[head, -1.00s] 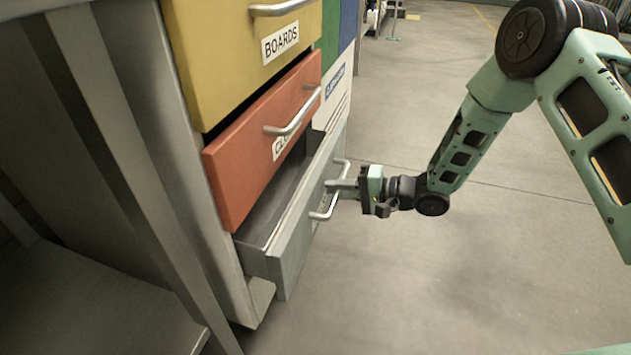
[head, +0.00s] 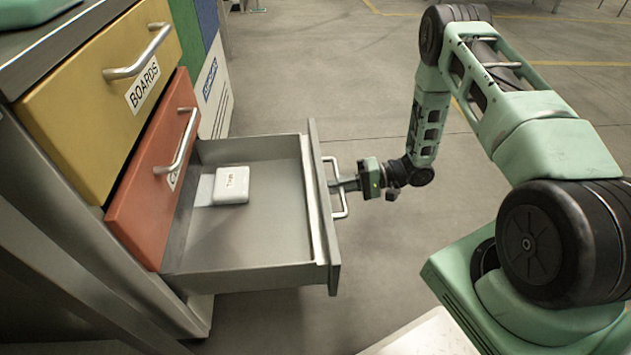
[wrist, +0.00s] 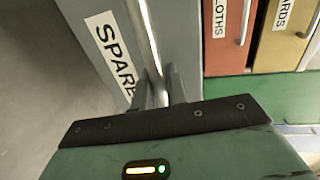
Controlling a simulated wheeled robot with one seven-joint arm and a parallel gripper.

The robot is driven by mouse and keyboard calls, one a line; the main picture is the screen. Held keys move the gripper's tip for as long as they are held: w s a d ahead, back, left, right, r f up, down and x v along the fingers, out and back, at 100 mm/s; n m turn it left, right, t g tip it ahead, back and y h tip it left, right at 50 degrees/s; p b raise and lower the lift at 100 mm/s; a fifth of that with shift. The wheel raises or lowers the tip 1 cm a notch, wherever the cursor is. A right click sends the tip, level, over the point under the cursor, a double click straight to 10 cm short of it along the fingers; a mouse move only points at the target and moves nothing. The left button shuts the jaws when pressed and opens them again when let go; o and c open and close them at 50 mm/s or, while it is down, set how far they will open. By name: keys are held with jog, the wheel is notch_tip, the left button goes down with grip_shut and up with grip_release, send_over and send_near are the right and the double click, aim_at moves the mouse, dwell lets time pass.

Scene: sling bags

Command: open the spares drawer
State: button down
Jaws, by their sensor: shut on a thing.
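The grey spares drawer (head: 250,283) is the lowest of the stack in the head view and stands pulled well out. Its inside shows, with a small white labelled box (head: 232,184) lying towards the back. Its front bears a metal bar handle (head: 340,205). My gripper (head: 345,184) is shut on that handle, at the drawer front's outer side. In the wrist view the fingers (wrist: 166,92) close around the handle (wrist: 150,38), beside a label (wrist: 108,45) reading "SPARE", its end hidden by my gripper.
Above the spares drawer, the red drawer (head: 150,190) and the yellow "BOARDS" drawer (head: 90,105) are shut, with bar handles. Blue and green panels stand behind them. The floor (head: 330,60) right of the drawer is open apart from my own arm and base.

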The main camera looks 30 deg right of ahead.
jog(key=shift+f+v, duration=0.15)
jog(key=shift+v, duration=0.6)
jog(key=shift+f+v, duration=0.15)
jog(key=shift+v, duration=0.55)
jog(key=shift+d, duration=0.1)
jog(key=c, duration=1.5)
grip_release()
jog(key=p+v, duration=0.3)
jog(key=v, duration=1.4)
jog(key=shift+d+p, duration=0.25)
jog(key=shift+p, duration=0.1)
